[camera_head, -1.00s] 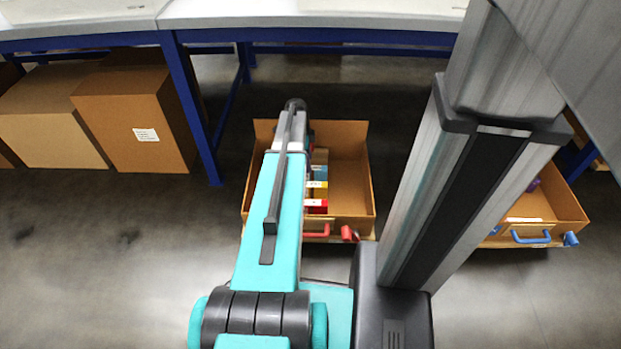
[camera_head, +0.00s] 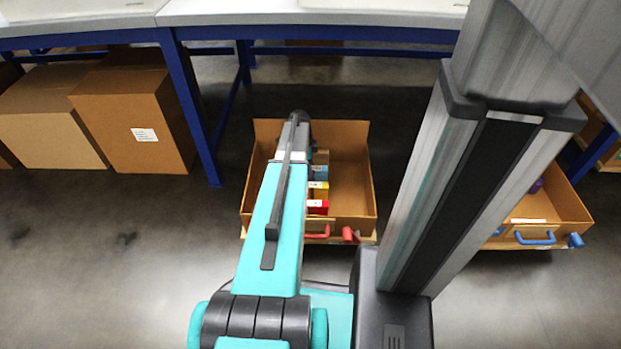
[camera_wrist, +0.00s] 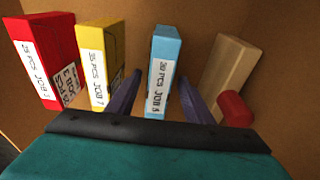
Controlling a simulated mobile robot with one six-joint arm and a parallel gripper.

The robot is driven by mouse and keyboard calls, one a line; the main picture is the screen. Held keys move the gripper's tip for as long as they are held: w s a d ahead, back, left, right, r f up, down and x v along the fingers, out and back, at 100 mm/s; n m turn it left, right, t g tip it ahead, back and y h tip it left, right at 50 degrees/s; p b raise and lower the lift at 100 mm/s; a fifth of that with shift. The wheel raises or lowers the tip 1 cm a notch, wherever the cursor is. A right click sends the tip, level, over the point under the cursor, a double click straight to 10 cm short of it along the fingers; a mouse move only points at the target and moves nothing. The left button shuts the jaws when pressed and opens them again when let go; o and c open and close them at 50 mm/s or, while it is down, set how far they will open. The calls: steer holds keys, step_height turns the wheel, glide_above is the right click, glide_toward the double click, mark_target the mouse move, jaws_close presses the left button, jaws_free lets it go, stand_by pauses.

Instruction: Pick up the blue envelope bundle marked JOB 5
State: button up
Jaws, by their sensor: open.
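The blue envelope bundle (camera_wrist: 168,45) stands upright in the wrist view, with a white label that reads like 20 PCS JOB 5. It shows in the head view as a small blue patch (camera_head: 320,170) beside my arm, inside the open cardboard drawer. My gripper (camera_wrist: 155,95) is open, with one dark finger on each side of the blue bundle's lower part. I cannot tell whether either finger touches it. In the head view my arm hides the fingers.
A yellow bundle (camera_wrist: 100,50) and a red bundle (camera_wrist: 48,50) stand left of the blue one. A tan bundle (camera_wrist: 230,65) and a red cylinder (camera_wrist: 235,108) are to its right. The drawer (camera_head: 350,165) has bare floor on its right. A table (camera_head: 310,14) stands behind.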

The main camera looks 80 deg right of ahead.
steer(key=shift+s+f+b, duration=0.2)
steer(key=shift+f+b, duration=0.35)
steer(key=shift+f, duration=0.5)
steer(key=shift+s+f+b, duration=0.15)
steer(key=shift+f+b, duration=0.35)
steer(key=shift+f, duration=0.55)
jaws_close()
steer(key=shift+r, duration=0.1)
steer(key=shift+r+p, duration=2.25)
steer(key=shift+r, duration=2.75)
